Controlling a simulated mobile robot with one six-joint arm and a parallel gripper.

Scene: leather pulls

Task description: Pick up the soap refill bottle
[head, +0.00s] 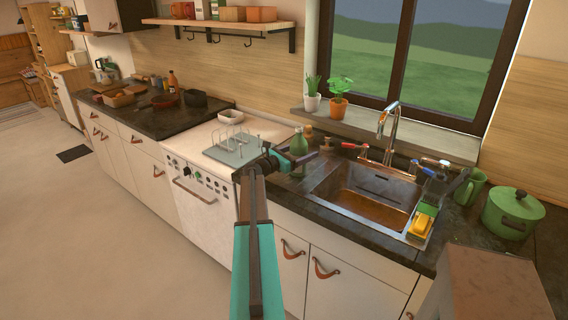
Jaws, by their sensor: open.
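A green bottle (299,141), which looks like the soap refill bottle, stands upright on the dark counter between the stove and the sink. My gripper (307,158) is at the end of my teal and dark arm, just in front of the bottle's lower part in the picture. The gripper is open, and its fingers are small and dark against the counter. The bottle's base is partly hidden behind the gripper. I cannot tell whether the fingers touch the bottle.
The sink (368,195) with its tall faucet (388,122) lies to the right. A white stove (200,185) with a dish rack (238,148) is to the left. Potted plants (338,105) stand on the windowsill behind. A green pot (512,213) and green mug (470,187) are far right.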

